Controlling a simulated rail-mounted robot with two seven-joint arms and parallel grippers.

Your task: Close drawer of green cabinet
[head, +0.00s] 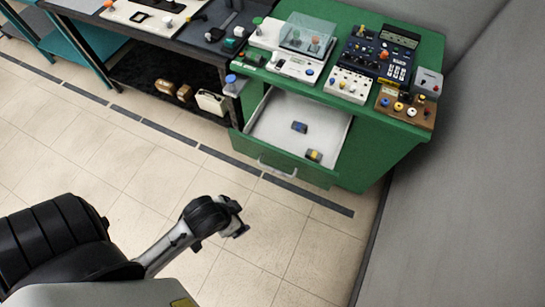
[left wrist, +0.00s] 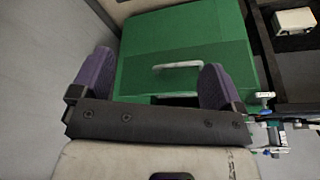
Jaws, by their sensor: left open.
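The green cabinet (head: 375,160) stands at the upper right of the head view. Its drawer (head: 275,115) is pulled out, with a white inside holding two small dark items. The green drawer front (head: 305,170) carries a pale handle (head: 277,171). My left gripper (head: 238,218) is in front of the drawer, apart from it, over the floor. In the left wrist view its two purple fingers (left wrist: 157,60) are spread and empty. The handle (left wrist: 178,66) shows beyond them, between the fingers in the picture. My right gripper is not in view.
Instruments, a meter (head: 350,85) and a clear-covered box (head: 307,38) stand on the cabinet top. A dark workbench (head: 165,35) with a lower shelf stands to its left. A grey wall (head: 470,190) is close on the right. The floor (head: 150,150) in front is clear.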

